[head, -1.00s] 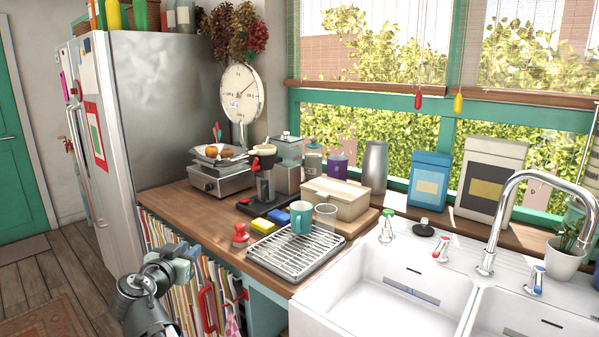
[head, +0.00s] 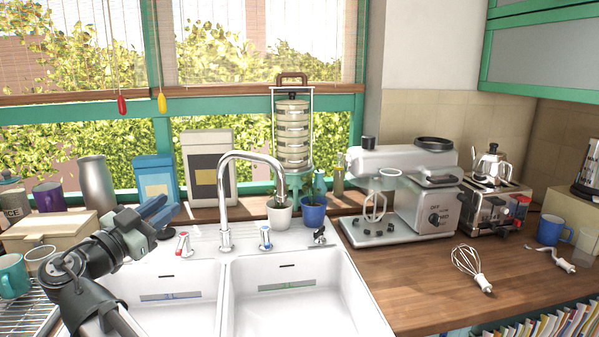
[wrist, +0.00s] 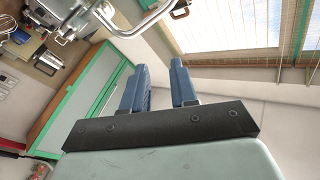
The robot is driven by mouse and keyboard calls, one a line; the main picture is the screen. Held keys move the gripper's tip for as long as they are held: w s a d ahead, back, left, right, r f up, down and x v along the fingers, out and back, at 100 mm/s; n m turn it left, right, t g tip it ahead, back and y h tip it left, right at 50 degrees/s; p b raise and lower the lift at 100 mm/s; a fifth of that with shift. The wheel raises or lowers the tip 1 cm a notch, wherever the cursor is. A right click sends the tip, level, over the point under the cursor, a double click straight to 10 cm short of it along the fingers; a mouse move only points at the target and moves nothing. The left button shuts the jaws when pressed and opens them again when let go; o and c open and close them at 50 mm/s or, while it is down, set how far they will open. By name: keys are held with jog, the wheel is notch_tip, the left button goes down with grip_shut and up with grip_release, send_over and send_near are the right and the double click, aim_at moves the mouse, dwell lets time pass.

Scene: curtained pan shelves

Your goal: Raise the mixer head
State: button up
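A white stand mixer (head: 400,170) stands on the wooden counter right of the sink in the head view. Its head lies level over the base, with a wire beater (head: 375,207) hanging below and a dark dial (head: 434,218) on the body. No bowl shows under the beater. My gripper (head: 158,210) is over the left part of the sink, well left of the mixer and apart from it. In the wrist view, the blue fingers of my gripper (wrist: 160,68) stand apart with nothing between them.
A tall chrome tap (head: 228,200) rises between my gripper and the mixer. Potted plants and a stacked tin carrier (head: 293,135) stand by the window. A whisk (head: 470,268) lies in front of the mixer. A toaster (head: 495,205) and blue mug (head: 551,230) are to its right.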

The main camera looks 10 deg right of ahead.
jog(key=w+d+g+h, duration=0.2)
jog(key=w+d, duration=0.1)
jog(key=d, duration=0.5)
jog(key=w+d+g+h, duration=0.1)
jog(key=w+d+h, duration=0.15)
jog(key=d, duration=0.55)
jog(key=n+g+h, duration=0.3)
jog(key=n+g, duration=0.3)
jog(key=n, duration=0.4)
send_near(446, 181)
jog(key=x, duration=1)
jog(key=shift+w+d+f, duration=0.15)
jog(key=shift+w+d, duration=0.05)
jog(key=shift+w, duration=0.2)
grip_shut()
